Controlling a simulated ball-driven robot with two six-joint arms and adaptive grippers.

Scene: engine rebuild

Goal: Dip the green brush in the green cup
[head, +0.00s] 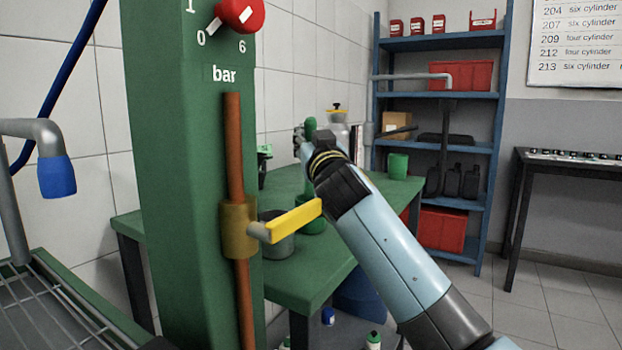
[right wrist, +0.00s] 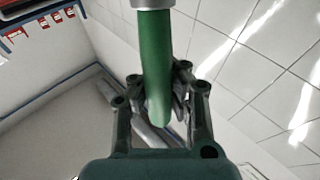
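My right gripper (head: 308,150) is shut on the green brush (head: 311,126) and holds it roughly upright above the green table. The handle's rounded top sticks out over the fingers. In the right wrist view the green handle (right wrist: 155,65) lies between the fingers (right wrist: 158,100), with a silver collar at the top edge. A green round cup (head: 313,226) stands on the table below the gripper, partly hidden by a yellow lever. The brush's lower end is hard to make out, so I cannot tell whether it is inside this cup. My left gripper is not in view.
A green column (head: 180,180) with a pipe and a yellow lever (head: 294,221) stands close in front. A grey tin (head: 277,238) is beside the cup. Another green container (head: 397,166) stands at the table's far end. A blue shelf (head: 440,43) is behind.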

